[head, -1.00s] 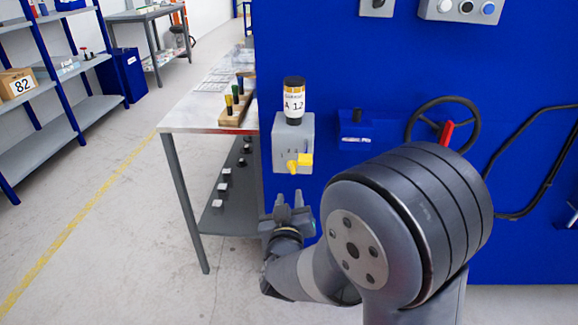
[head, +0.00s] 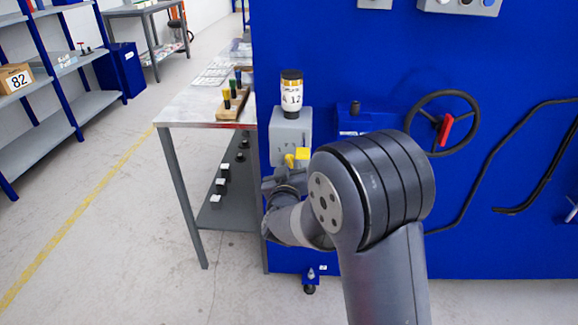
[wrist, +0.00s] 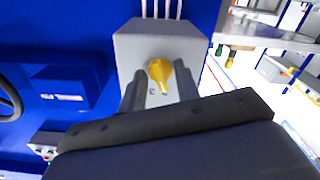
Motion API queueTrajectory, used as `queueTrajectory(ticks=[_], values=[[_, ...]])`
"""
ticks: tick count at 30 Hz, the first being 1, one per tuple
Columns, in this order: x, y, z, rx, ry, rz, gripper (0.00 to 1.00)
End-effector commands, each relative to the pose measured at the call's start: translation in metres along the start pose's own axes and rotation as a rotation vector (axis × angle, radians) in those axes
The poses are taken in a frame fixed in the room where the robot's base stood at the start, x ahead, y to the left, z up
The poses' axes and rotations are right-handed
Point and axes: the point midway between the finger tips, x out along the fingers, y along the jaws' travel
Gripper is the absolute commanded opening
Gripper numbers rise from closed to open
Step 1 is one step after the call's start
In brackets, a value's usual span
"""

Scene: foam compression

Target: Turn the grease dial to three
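The grease box (head: 290,128) is a grey block on the blue panel, with a labelled bottle (head: 291,95) on top. Its yellow grease dial (head: 300,157) is partly hidden by my arm in the head view. In the wrist view the dial (wrist: 159,75) shows whole on the grey face, with a small mark like a 3 beside its lower edge. My gripper (wrist: 160,88) is open, one finger on each side of the dial, with nothing held. I cannot tell how near the fingertips are to the face. In the head view my gripper (head: 284,178) is just below the box.
A handwheel with a red handle (head: 445,130) and black hoses are on the panel to the right. A small blue box (head: 354,122) sits nearer the grease box.

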Motion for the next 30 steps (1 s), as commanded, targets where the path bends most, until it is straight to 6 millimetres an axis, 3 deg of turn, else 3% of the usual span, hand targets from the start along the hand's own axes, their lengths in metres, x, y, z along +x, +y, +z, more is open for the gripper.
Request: queueTrajectory(ticks=[6, 17, 30], values=[[0.0003, 0.0001, 0.0002, 0.000, 0.000, 0.000, 0.31], [0.0001, 0.0000, 0.0001, 0.000, 0.000, 0.000, 0.02], [-0.0001, -0.0010, 0.0031, 0.124, 0.001, 0.001, 0.02]])
